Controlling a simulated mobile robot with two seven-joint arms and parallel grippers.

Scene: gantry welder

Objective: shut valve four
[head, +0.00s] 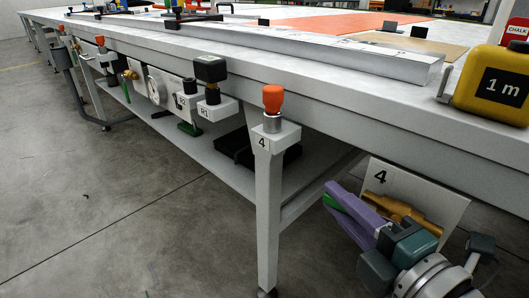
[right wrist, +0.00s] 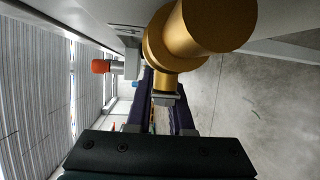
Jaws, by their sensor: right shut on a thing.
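Valve four has a brass body (head: 400,212) on a white panel (head: 440,200) marked 4, low at the right below the table edge. Its brass body also fills the top middle of the right wrist view (right wrist: 205,30). My right gripper (head: 338,198) has purple fingers beside the brass body, shut on a green lever (head: 333,204) that shows at the fingertips in the head view. In the right wrist view the fingers (right wrist: 165,105) lie just under the valve stem; the lever is mostly hidden there. My left gripper is not in view.
A white post (head: 268,190) marked 4 carries an orange knob (head: 273,98); the knob also shows in the right wrist view (right wrist: 100,66). The long table (head: 330,95) overhangs the valve. A yellow 1 m tape measure (head: 495,85) sits on top. The floor (head: 130,215) at left is clear.

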